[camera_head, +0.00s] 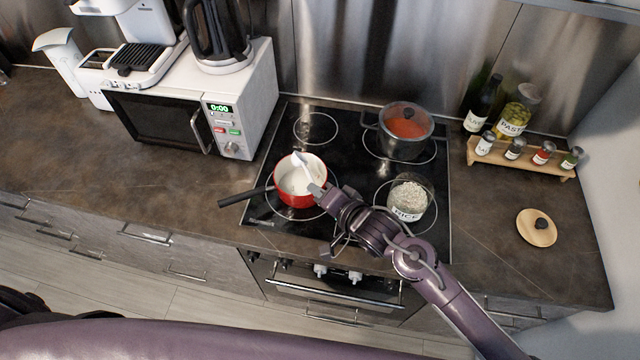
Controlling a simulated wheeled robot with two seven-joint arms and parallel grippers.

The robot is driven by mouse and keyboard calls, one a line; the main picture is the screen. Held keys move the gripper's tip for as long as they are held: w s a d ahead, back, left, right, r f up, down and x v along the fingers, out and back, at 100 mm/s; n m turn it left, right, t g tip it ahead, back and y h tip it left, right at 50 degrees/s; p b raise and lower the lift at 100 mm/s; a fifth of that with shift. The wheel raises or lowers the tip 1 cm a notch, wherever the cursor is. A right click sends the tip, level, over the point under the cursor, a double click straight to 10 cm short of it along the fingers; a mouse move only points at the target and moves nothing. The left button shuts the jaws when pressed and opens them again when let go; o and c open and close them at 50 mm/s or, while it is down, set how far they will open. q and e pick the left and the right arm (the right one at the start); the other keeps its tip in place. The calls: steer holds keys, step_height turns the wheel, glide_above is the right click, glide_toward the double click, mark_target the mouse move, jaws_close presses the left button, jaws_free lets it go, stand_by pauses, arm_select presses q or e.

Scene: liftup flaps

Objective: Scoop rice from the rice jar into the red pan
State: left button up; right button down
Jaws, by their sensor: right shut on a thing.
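The red pan (300,197) stands on the front left of the black cooktop, its dark handle pointing left. Its inside looks pale; I cannot tell whether rice lies in it. The glass rice jar (408,212), labelled RICE, stands open to the right of the pan with white rice in it. My right gripper (322,194) is at the pan's right rim, shut on a light scoop (301,162). The scoop slants up and left across the pan opening, its broad end near the far rim. The gripper partly hides the pan's right side. My left gripper is out of view.
A pot with orange-red contents (403,132) stands at the back right of the cooktop (345,125). A microwave (245,105) is at the left. A spice rack (520,160) and round wooden lid (536,228) are at the right.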

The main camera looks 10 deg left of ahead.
steer(key=shift+r+n+h, duration=0.3)
steer(key=shift+r+n, duration=0.1)
steer(key=shift+n, duration=0.2)
steer(key=n, duration=0.1)
steer(key=n+h, duration=0.1)
steer(key=n, duration=0.1)
steer(key=shift+a+r+n+h, duration=0.3)
steer(key=shift+a+r+h, duration=0.1)
steer(key=n, duration=0.1)
steer(key=n+h, duration=0.1)
steer(key=shift+s+a+r+n+h, duration=0.2)
steer(key=shift+n+h, duration=0.1)
steer(key=shift+n, duration=0.1)
stand_by(1.2)
